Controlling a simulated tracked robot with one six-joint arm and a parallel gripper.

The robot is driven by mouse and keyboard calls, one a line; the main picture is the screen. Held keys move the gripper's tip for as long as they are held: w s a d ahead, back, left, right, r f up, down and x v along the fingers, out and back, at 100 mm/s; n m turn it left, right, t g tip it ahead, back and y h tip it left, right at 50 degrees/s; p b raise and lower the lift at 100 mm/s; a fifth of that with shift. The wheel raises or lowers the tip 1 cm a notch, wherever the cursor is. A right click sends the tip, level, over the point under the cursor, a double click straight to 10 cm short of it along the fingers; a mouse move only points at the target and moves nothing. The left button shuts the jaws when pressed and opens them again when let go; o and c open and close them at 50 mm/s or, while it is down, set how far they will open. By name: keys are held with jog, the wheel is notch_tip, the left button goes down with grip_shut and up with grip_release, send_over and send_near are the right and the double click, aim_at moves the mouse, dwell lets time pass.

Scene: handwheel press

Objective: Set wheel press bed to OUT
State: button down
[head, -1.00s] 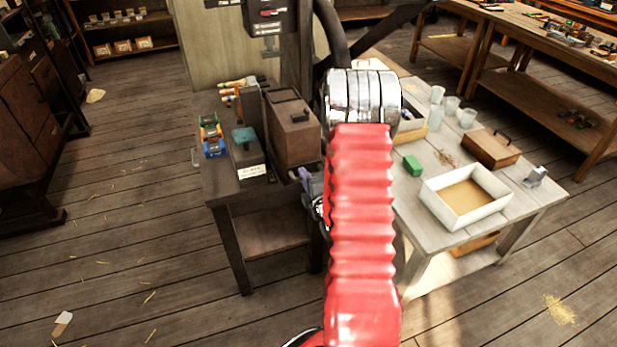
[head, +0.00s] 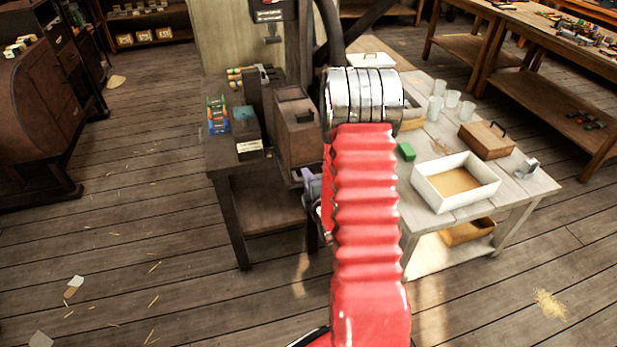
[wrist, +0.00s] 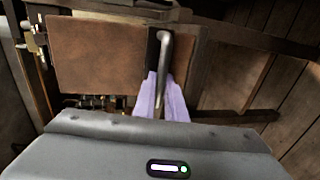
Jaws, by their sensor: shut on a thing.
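My gripper (wrist: 160,98), with lavender fingers, is shut on a slim grey metal handle (wrist: 166,50) in front of a brown panel (wrist: 95,55) in the wrist view. In the head view, the gripper (head: 311,183) shows only as a small lavender patch beside my red arm, at the front edge of the dark bench. The press stands behind my arm; a dark curved rim (head: 331,25), likely its handwheel, shows at the top. A brown box-like body (head: 296,130) sits on the bench (head: 222,160) above the gripper. My arm hides the bed, and I see no legible position mark.
A pale table (head: 525,187) at the right holds a white tray (head: 428,190), a wooden box (head: 487,142), a green block (head: 406,152) and several cups. A dark cabinet (head: 40,130) stands at the left. The plank floor in front is mostly clear, with scattered straw.

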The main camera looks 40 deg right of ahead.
jog(key=shift+s+d+f, duration=0.1)
jog(key=shift+s+f, duration=0.25)
jog(key=shift+s, duration=0.25)
jog(key=c, duration=2.1)
grip_release()
jog(key=shift+s, duration=0.1)
jog(key=shift+o, duration=1.4)
jog(key=shift+w+r, duration=0.2)
jog(key=shift+a, duration=0.2)
